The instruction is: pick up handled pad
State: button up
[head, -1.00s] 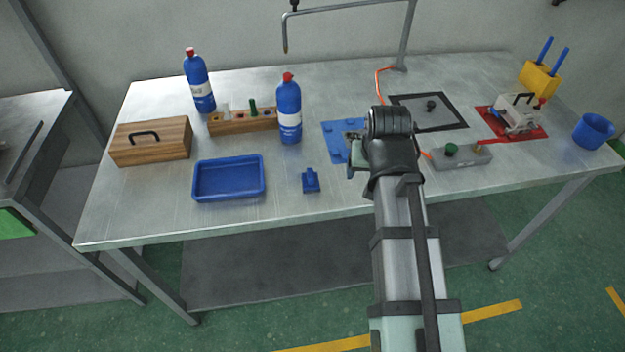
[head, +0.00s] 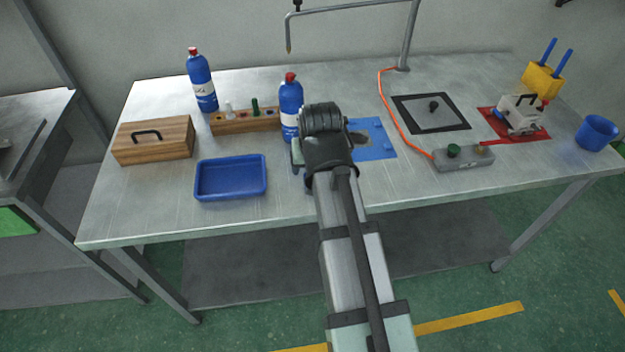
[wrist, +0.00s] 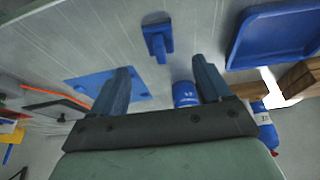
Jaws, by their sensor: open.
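The handled pad (wrist: 158,40) is a small blue block with a raised grip, lying on the metal table at the top middle of the wrist view. In the head view my arm hides most or all of it. My gripper (wrist: 160,66) is open and empty in the wrist view. Its two fingers are spread, and the pad shows beyond the tips, roughly between them and apart from them. In the head view the wrist end of my arm is over the table's front middle, and the fingers are hidden.
A blue tray (head: 201,196) lies to the left on the table (head: 150,215). A blue bottle (head: 291,95) and a wooden rack (head: 232,125) stand behind. A blue plate (head: 375,150) lies right of my arm, and a grey switch box (head: 465,161) is farther right.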

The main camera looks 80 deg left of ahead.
jog(key=shift+x, duration=4)
jog(key=shift+c, duration=0.3)
jog(key=c, duration=1.1)
jog(key=shift+r, duration=5.05)
